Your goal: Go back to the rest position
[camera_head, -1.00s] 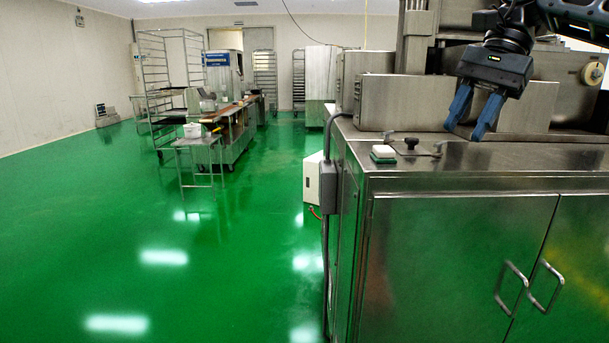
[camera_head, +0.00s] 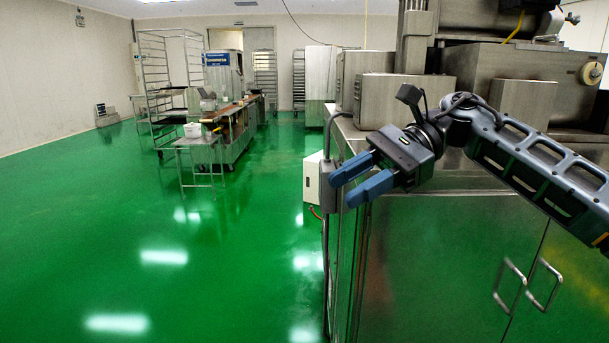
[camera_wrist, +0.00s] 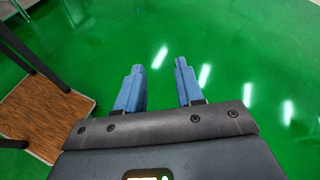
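My gripper (camera_head: 352,181) is in front of the left end of the steel machine cabinet (camera_head: 450,235) in the head view. Its two blue fingers point left, with a clear gap between them. In the wrist view my gripper (camera_wrist: 158,80) is open and empty, with only green floor between and beyond the fingers. My arm comes in from the right and hides part of the cabinet top.
Steel housings (camera_head: 400,101) stand on the cabinet. A white box (camera_head: 312,180) is on its left side. Open green floor (camera_head: 200,270) lies to the left. A small steel table (camera_head: 195,142) and a rack (camera_head: 165,90) stand farther back. A brown wooden surface (camera_wrist: 45,115) shows in the wrist view.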

